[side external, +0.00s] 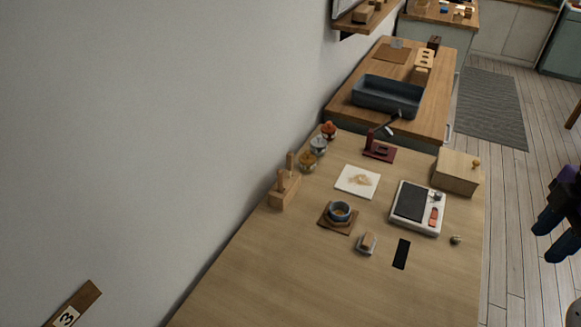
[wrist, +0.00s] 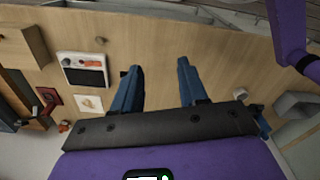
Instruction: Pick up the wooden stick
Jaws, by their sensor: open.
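Two light wooden sticks stand upright in a small wooden block (side external: 284,195) near the wall in the side view. One stick (side external: 290,161) is at the back and the other (side external: 281,179) is nearer. I cannot tell which one the task names, and I cannot make out either stick in the wrist view. My gripper (side external: 542,240) is at the right edge of the side view, well right of the table and far from the sticks. In the wrist view my gripper (wrist: 159,66) has two blue fingers spread apart with nothing between them.
The wooden table (side external: 250,275) holds a dark cup (side external: 340,210) on a brown mat, several jars (side external: 318,146), a white square sheet (side external: 358,181), a white tray with a dark pad (side external: 412,203), a wooden box (side external: 457,171) and a black flat strip (side external: 402,254). The table's near part is clear.

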